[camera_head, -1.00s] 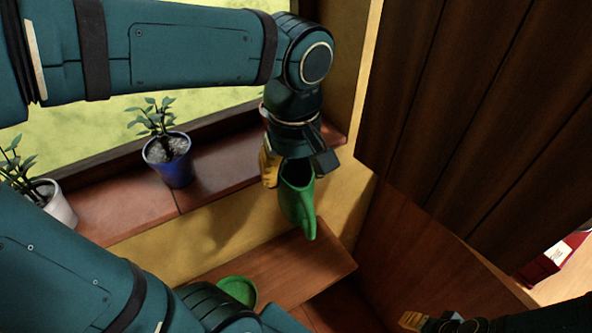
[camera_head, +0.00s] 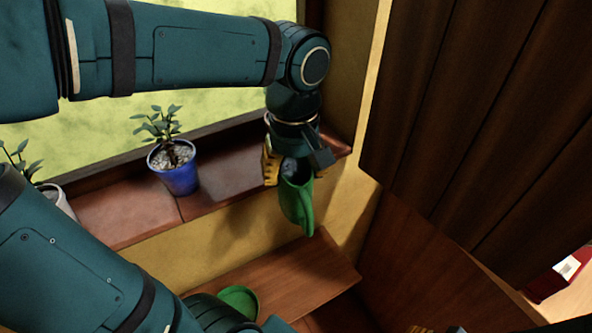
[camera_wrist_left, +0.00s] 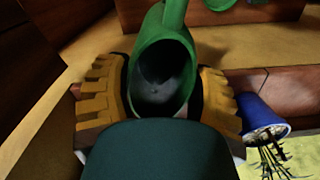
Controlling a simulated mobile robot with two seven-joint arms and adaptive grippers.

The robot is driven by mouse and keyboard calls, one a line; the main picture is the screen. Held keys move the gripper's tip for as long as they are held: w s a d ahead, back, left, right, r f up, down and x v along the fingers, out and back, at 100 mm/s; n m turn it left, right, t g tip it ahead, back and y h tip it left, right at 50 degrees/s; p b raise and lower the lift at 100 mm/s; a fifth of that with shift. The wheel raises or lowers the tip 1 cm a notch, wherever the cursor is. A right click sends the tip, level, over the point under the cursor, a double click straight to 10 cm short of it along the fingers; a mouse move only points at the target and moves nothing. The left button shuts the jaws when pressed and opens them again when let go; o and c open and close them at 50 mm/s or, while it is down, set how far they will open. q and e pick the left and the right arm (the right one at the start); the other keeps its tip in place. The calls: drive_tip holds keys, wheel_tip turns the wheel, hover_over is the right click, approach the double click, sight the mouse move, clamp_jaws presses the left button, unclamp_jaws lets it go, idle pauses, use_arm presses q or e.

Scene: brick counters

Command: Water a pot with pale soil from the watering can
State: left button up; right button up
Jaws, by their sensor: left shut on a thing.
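My left gripper (camera_head: 293,162) is shut on the green watering can (camera_head: 296,198), right of the potted plants and in front of the window ledge. In the left wrist view the can (camera_wrist_left: 162,75) sits between the yellow finger pads, with its dark opening toward the camera. A blue pot (camera_head: 181,180) with a leafy plant and pale, grainy soil stands on the ledge, apart from the can. It also shows in the left wrist view (camera_wrist_left: 260,115). A white pot (camera_head: 58,200) with a plant is at far left; my arm hides part of it. My right gripper (camera_head: 425,329) barely shows at the bottom edge.
The brown ledge (camera_head: 120,212) has free room right of the blue pot. A round green thing (camera_head: 238,298) lies on the lower wooden surface (camera_head: 295,270). A dark wooden panel (camera_head: 470,130) fills the right. A red thing (camera_head: 560,278) is at the right edge.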

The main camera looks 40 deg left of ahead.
use_arm(q)
drive_tip(key=shift+w+a+f, duration=0.2)
drive_tip(key=shift+w+a, duration=0.3)
drive_tip(key=shift+a, duration=0.1)
drive_tip(key=shift+r+g+h+p, duration=0.3)
drive_tip(key=shift+r+h+p, duration=0.1)
drive_tip(key=shift+r+p, duration=0.45)
use_arm(e)
drive_tip(key=shift+r, duration=0.9)
use_arm(q)
drive_tip(key=shift+r+g+h+p, duration=0.5)
drive_tip(key=shift+r+h+p, duration=0.15)
drive_tip(key=shift+r+p, duration=0.55)
drive_tip(key=shift+r+g+h+p, duration=0.6)
drive_tip(key=shift+r+p, duration=0.25)
drive_tip(key=shift+p, duration=0.5)
use_arm(e)
drive_tip(key=shift+w+d+r, duration=0.1)
drive_tip(key=shift+w+r, duration=0.15)
drive_tip(key=shift+r, duration=0.6)
drive_tip(key=shift+w+r, duration=0.3)
drive_tip(key=shift+r, duration=0.5)
drive_tip(key=shift+w+d+r, duration=0.1)
drive_tip(key=shift+w+r, duration=0.15)
drive_tip(key=shift+r, duration=0.6)
